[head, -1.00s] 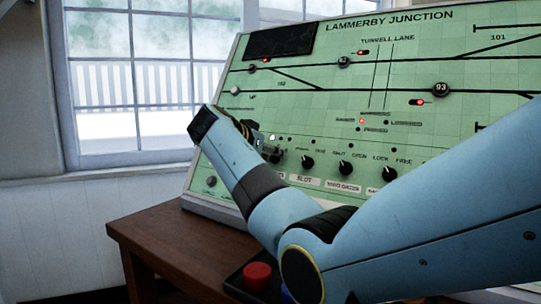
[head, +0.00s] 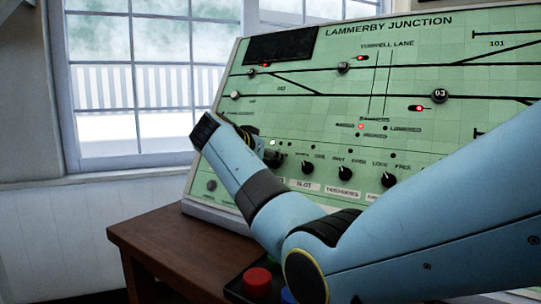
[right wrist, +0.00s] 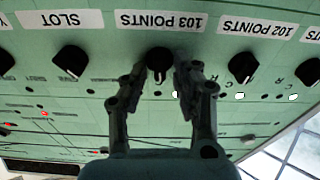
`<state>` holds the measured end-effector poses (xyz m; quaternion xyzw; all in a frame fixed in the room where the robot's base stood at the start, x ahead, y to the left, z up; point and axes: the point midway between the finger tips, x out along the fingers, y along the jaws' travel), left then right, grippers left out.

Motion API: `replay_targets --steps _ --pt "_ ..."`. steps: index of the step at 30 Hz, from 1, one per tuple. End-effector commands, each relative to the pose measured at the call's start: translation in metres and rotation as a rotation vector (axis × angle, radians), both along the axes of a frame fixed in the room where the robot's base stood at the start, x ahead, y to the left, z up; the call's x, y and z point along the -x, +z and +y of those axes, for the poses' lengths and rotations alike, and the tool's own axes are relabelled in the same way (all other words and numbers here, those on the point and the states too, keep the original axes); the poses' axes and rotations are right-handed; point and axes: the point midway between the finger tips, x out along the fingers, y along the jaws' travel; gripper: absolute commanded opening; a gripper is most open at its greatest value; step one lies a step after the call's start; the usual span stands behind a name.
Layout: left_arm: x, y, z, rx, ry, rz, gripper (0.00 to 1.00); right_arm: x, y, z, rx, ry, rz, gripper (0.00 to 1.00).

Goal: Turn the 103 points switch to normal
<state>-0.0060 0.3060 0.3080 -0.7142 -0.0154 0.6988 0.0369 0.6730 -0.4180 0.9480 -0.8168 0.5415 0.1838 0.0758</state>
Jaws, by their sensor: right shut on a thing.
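The 103 points switch is a round black knob (right wrist: 159,62) with a white pointer mark. In the right wrist view, which is upside down, it sits by its label (right wrist: 160,21). The mark points down the picture, away from the label. My right gripper (right wrist: 160,74) is shut on this knob, one finger on each side. My left gripper is not in view.
The 102 points knob (right wrist: 243,67) and the slot knob (right wrist: 71,61) stand close on either side. The green sloping panel (head: 300,120) rests on a brown desk (head: 150,235). A red button (head: 257,281) is below my arm.

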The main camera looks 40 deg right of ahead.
Motion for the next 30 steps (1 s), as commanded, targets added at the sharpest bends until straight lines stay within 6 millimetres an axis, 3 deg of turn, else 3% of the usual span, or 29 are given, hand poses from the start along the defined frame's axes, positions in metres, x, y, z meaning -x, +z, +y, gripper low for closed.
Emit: replay_targets --steps 15,30 --pt "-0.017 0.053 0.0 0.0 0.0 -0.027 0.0 -0.002 0.004 0.002 0.131 0.193 0.339 0.0" --pt "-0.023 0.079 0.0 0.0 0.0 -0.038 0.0 -0.004 0.0 0.003 0.22 0.321 0.562 0.0"
